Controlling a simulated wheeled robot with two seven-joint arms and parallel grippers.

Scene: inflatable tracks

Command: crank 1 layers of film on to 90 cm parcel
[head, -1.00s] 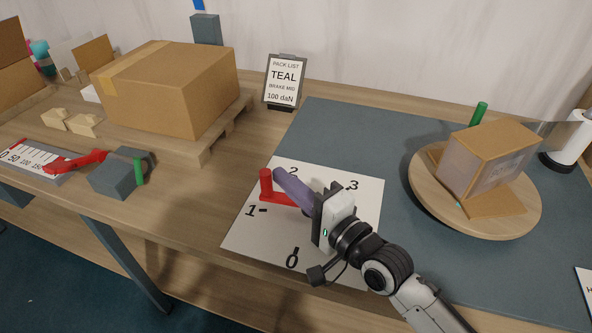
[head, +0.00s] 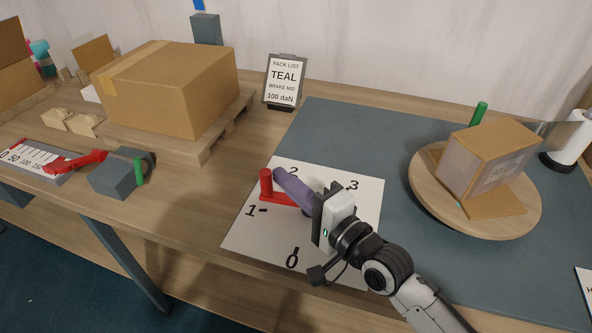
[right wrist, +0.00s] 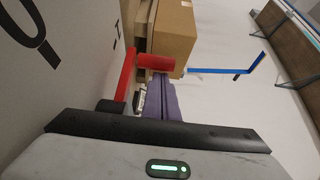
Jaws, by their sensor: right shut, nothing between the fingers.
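The red crank (head: 266,186) has an upright handle and stands on a white dial sheet (head: 248,234) numbered 0 to 3, its handle between 1 and 2. My right gripper (head: 279,173), with purple fingers, is shut and empty, just right of the handle. In the right wrist view, the red handle (right wrist: 155,61) shows just beyond the purple fingers (right wrist: 163,98); I cannot tell if they touch. A cardboard parcel (head: 497,148) sits on a round wooden turntable (head: 520,226), with clear film around its sides and a film strip leading right. My left gripper is out of view.
A white roll (head: 572,138) stands at the right. A pack-list sign (head: 285,82) reads TEAL, BRAKE MID, 100 daN. At left are a large box (head: 165,85) on a pallet and a red lever (head: 75,160) over a scale. The blue-grey mat (head: 365,140) is clear behind the dial.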

